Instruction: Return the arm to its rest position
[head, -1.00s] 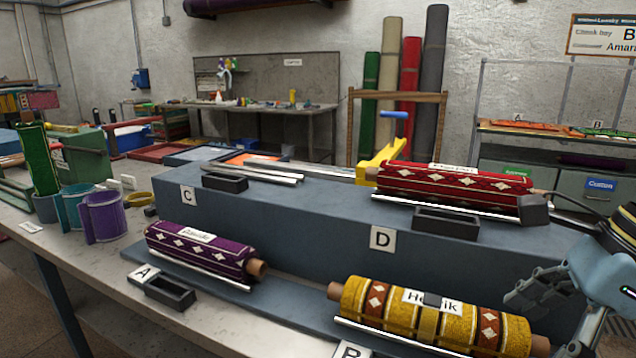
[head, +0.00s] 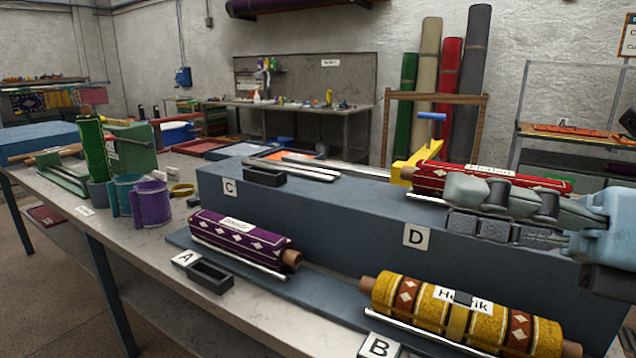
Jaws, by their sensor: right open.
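My right gripper (head: 458,207) reaches in from the right edge, with its fingers pointing left. It is open and looks empty, above the blue-grey step near label D (head: 416,236). It covers part of the red rolled rug (head: 436,172) on the step behind it; whether they touch I cannot tell. The yellow rolled rug (head: 490,316) lies below the gripper, apart from it, at label B (head: 379,346). The purple rolled rug (head: 240,240) lies to the left, at label A (head: 186,259). My left gripper is not in view.
The blue-grey step (head: 330,215) runs along the bench. A yellow tool with a blue handle (head: 404,166) stands by the red rug. Teal (head: 127,196) and purple (head: 151,205) cups stand at left beside an upright green roll (head: 92,150). A wooden rack (head: 385,130) holds tall rolls behind.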

